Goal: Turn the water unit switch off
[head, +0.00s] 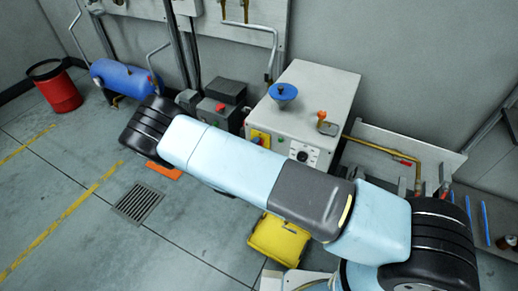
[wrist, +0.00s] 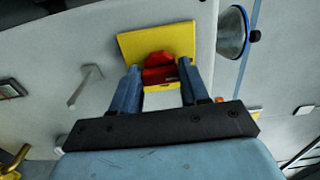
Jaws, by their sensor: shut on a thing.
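The switch is a red knob (wrist: 157,62) on a square yellow plate (wrist: 188,38) in the wrist view. My gripper (wrist: 160,80) has one dark finger on each side of the knob and is shut on it. The plate also shows in the head view (head: 260,138), on the front of a white cabinet (head: 328,82), partly behind my arm. My gripper is hidden behind my arm in the head view.
A blue cone-shaped part (head: 283,93) and an orange-topped lever (head: 321,117) stand on the cabinet's top. A dark dial (head: 302,156) is on its front. A yellow case (head: 278,240) lies on the floor below. Open floor lies to the left, around a drain grate (head: 139,203).

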